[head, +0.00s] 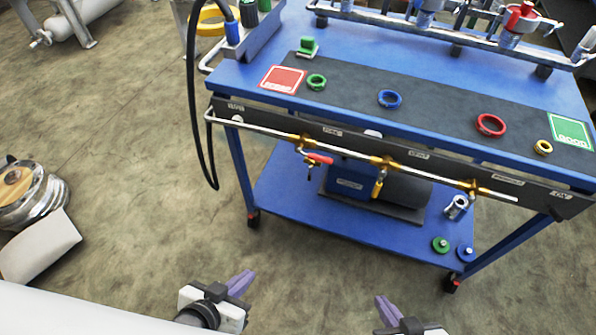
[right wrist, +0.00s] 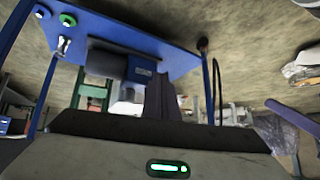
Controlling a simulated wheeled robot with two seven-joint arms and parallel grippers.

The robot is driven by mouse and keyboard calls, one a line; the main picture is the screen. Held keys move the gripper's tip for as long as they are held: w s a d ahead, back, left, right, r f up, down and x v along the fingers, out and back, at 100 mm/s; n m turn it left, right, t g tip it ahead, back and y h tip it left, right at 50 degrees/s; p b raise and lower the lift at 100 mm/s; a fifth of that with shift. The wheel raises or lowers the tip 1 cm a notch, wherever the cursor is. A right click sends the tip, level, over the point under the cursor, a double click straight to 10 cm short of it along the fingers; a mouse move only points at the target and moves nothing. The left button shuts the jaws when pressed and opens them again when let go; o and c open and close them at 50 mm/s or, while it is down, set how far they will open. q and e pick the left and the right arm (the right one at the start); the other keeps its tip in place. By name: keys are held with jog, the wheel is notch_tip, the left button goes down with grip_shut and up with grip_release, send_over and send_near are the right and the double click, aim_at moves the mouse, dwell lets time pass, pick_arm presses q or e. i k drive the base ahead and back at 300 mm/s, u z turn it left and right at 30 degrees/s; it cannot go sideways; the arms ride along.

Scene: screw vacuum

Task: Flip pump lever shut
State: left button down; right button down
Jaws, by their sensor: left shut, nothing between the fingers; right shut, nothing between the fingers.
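A silver pipe (head: 262,128) with brass valves runs along the front of the blue cart. The left valve has a red lever (head: 319,159) lying roughly along the pipe, pointing right. The middle valve has a yellow lever (head: 377,188) hanging down. A third brass fitting (head: 474,186) sits further right. I cannot read which label marks the pump. A blue and dark pump (head: 352,187) stands on the lower shelf behind. My left gripper (head: 242,280) and right gripper (head: 386,308) are shut, empty and low in front of the cart, apart from the levers.
The blue cart (head: 240,76) carries a dark mat with coloured rings, a red card (head: 283,79) and a green card (head: 570,131). A black hose (head: 192,110) hangs at its left. Metal flanges (head: 25,190) lie at far left. Floor before the cart is clear.

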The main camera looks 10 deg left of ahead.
aim_at(298, 150)
jog(key=u, duration=0.1)
jog(key=i, duration=0.5)
jog(key=k, duration=0.5)
jog(key=u, duration=0.9)
jog(key=i, duration=0.65)
jog(key=z, duration=0.85)
